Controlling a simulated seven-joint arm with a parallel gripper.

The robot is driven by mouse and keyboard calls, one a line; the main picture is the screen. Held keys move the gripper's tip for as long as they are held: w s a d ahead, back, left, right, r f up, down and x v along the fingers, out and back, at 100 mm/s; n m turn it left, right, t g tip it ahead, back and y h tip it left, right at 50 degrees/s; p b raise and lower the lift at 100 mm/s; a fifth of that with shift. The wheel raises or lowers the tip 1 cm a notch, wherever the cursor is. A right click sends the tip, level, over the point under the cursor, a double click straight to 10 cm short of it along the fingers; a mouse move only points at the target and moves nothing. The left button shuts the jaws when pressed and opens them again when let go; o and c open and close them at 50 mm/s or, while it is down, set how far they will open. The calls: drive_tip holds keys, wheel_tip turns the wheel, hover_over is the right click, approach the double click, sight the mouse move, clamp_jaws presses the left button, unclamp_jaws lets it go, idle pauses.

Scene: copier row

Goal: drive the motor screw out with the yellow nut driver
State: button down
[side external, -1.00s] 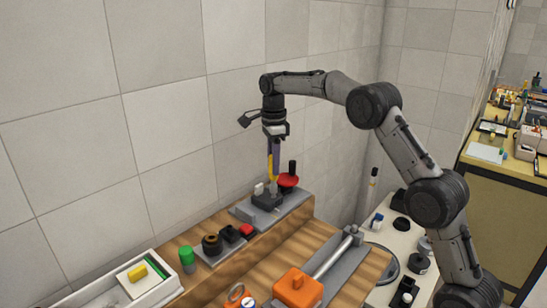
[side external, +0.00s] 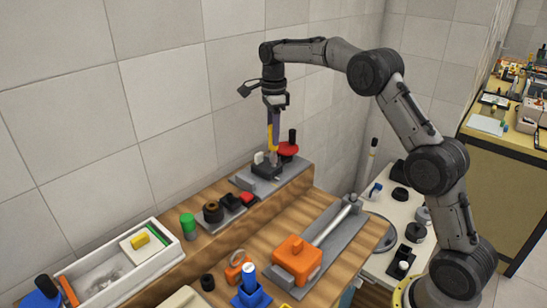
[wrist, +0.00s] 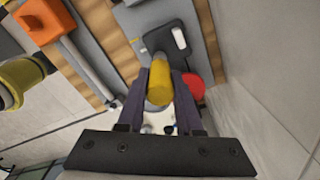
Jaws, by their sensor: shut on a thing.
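My gripper (side external: 273,143) points down above the grey ledge, its two dark fingers shut on the yellow nut driver (side external: 270,138). In the wrist view the yellow driver (wrist: 159,82) sits between the fingers, pointing away from the camera. Below it is a dark block with a pale part (side external: 267,171), which looks like the motor; it also shows in the wrist view (wrist: 163,38). The driver's lower end reaches down close to this block. The screw is hidden or too small to make out, so I cannot tell whether the driver touches it.
A red round knob (side external: 288,149) stands just behind the block, close to the fingers. The tiled wall is close behind. An orange block (side external: 297,258), a grey rail, a green-capped cylinder (side external: 188,226) and a white tray (side external: 172,252) lie on the bench.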

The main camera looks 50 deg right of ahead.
drive_tip(key=shift+f, duration=0.45)
drive_tip(key=n, duration=0.5)
drive_tip(key=shift+n, duration=0.8)
drive_tip(key=n, duration=0.3)
